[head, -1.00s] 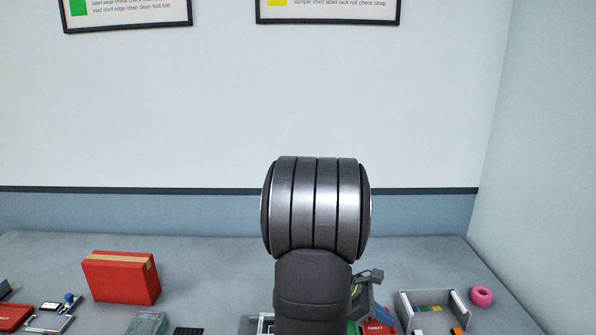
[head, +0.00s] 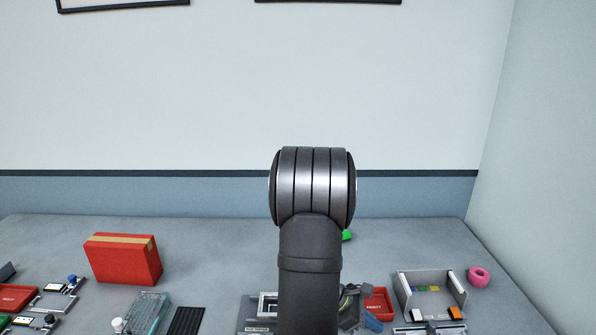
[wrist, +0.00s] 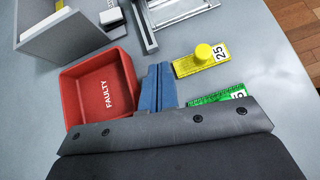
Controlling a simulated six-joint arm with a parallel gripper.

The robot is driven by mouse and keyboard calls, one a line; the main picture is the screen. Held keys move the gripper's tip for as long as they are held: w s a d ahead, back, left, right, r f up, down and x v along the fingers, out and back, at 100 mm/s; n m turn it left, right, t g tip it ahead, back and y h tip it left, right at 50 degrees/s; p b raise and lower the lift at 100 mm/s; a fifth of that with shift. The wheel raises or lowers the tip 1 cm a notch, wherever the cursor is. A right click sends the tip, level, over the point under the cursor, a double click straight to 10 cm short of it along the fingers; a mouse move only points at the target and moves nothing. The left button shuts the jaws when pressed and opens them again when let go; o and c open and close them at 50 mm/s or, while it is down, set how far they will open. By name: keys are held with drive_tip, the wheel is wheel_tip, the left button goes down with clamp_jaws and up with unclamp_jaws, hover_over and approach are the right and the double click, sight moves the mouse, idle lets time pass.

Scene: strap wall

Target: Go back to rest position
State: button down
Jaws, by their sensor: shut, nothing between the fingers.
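My gripper (wrist: 158,72) shows in the wrist view as two blue fingers, shut together with nothing between them. It reaches out from the dark bolted plate at the bottom. The fingers appear beside the right edge of the red FAULTY tray (wrist: 100,88), which looks empty. A yellow block with a round knob, marked 25 (wrist: 202,58), lies to the right of the fingertips. A green marked strip (wrist: 217,97) lies below it, partly hidden by the plate. In the head view my arm stands in the middle and hides part of the table.
In the head view, a red box with a tan strip (head: 122,259) stands at left. A clear teal box (head: 148,312) and a black ribbed pad (head: 186,320) lie nearer. A grey open bin (head: 431,293) and pink ring (head: 479,277) stand at right. The back table is mostly clear.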

drive_tip(key=v, duration=1)
drive_tip(key=shift+a+f, duration=0.3)
drive_tip(key=shift+a, duration=0.1)
drive_tip(key=s+d+r+m+g+y, duration=0.1)
drive_tip(key=s+d+r+m+g, duration=0.1)
drive_tip(key=s+r+m, duration=0.1)
drive_tip(key=shift+s+r+m+y, duration=0.35)
drive_tip(key=shift+s+m, duration=0.25)
drive_tip(key=shift+s, duration=0.5)
drive_tip(key=c, duration=2.2)
unclamp_jaws()
drive_tip(key=c, duration=1.3)
unclamp_jaws()
drive_tip(key=shift+o, duration=0.2)
wheel_tip(320, 180, up, 8)
drive_tip(key=m+t+y, duration=0.3)
drive_tip(key=m+y, duration=0.3)
drive_tip(key=m, duration=1.1)
hover_over(433, 323)
drive_tip(key=w+a, duration=0.2)
drive_tip(key=a, duration=0.1)
drive_tip(key=x, duration=1.1)
drive_tip(key=s+x, duration=0.1)
drive_tip(key=x, duration=0.4)
drive_tip(key=shift+s+a+f, duration=0.1)
drive_tip(key=shift+a+f, duration=0.1)
